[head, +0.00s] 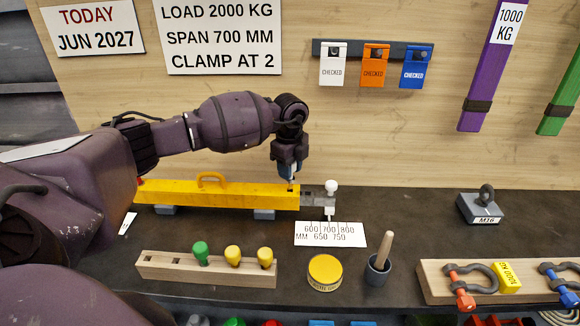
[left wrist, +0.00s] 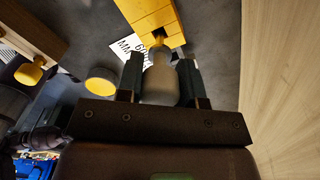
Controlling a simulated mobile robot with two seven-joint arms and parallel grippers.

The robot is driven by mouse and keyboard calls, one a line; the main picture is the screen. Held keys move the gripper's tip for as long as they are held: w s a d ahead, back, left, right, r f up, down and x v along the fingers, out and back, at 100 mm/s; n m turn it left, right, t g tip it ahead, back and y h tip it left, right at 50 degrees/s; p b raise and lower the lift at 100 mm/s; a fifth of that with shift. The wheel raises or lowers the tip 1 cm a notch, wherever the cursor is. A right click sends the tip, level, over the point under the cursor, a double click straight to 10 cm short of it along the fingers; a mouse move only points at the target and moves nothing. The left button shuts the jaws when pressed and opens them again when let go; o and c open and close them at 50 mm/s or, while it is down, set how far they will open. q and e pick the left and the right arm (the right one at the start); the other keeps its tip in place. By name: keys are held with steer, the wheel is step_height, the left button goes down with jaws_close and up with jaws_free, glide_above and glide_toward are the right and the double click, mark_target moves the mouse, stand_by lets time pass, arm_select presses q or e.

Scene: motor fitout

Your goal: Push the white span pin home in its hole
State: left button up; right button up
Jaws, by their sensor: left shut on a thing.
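The white span pin (head: 331,187) stands upright at the right end of the yellow beam (head: 230,194), on the grey inner bar (head: 315,198). Its round white head sits above the bar; how deep its shaft is cannot be told. My left gripper (head: 290,179) points down over the beam's right end, left of the pin and apart from it. In the left wrist view, the left gripper (left wrist: 160,75) is shut on a pale grey, bottle-shaped piece (left wrist: 160,82) with a yellow tip close to the beam's end (left wrist: 150,15). My right gripper is not in view.
A number card (head: 330,234) lies before the beam. A wooden rack (head: 160,265) with green and yellow handles, a yellow tin (head: 325,271) and a grey pot (head: 377,272) stand in front. A shackle board (head: 435,280) and M16 block (head: 483,207) are at right.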

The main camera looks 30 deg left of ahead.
arm_select(q)
steer(key=shift+f, duration=0.2)
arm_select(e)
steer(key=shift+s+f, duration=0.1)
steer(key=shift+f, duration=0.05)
arm_select(q)
steer(key=shift+f, duration=0.45)
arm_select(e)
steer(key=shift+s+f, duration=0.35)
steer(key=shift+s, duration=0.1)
arm_select(q)
steer(key=shift+f+b, duration=0.15)
steer(key=shift+b, duration=0.15)
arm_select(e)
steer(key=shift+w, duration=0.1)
arm_select(q)
steer(key=shift+f, duration=0.4)
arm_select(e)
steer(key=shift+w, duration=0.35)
arm_select(q)
steer(key=shift+f, duration=0.25)
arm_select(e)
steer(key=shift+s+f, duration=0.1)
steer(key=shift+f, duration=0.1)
arm_select(q)
steer(key=shift+f+b, duration=0.4)
steer(key=shift+f, duration=0.1)
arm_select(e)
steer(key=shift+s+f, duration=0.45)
